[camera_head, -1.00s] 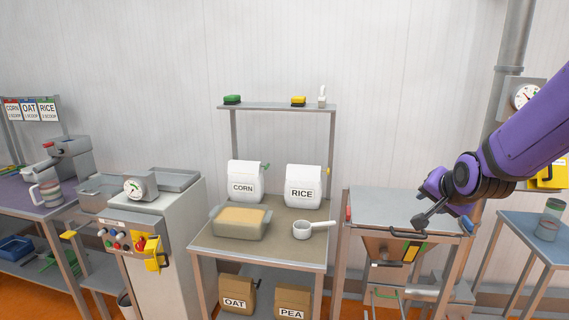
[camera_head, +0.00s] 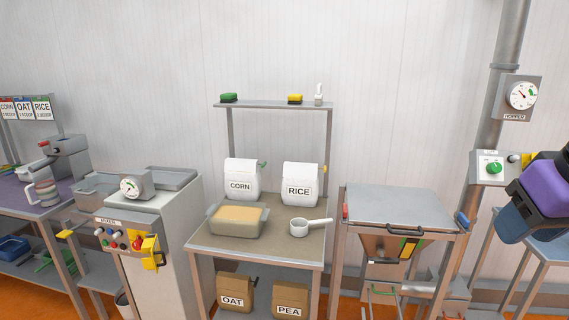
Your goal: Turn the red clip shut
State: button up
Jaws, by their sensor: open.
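The red clip (camera_head: 345,211) is a small red piece at the left edge of the flat grey lid (camera_head: 400,208) on the hopper stand right of centre. It is too small to tell which way it is turned. A blue clip (camera_head: 462,220) sits at the lid's right edge. The lid lies flat and has a dark handle (camera_head: 405,231) at its front. My purple arm shows only in part at the right edge, well to the right of the lid. My gripper's fingers are not in view.
A table with corn (camera_head: 241,181) and rice (camera_head: 300,184) bags, a tan-filled tray (camera_head: 238,221) and a scoop (camera_head: 301,228) stands left of the lid. A control box (camera_head: 492,168) and gauge (camera_head: 521,95) are at the right. The lid top is clear.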

aim_at(344, 213)
jog(key=i+l+z, duration=0.15)
jog(key=i, duration=0.35)
jog(key=i+l+z, duration=0.15)
jog(key=i, duration=0.35)
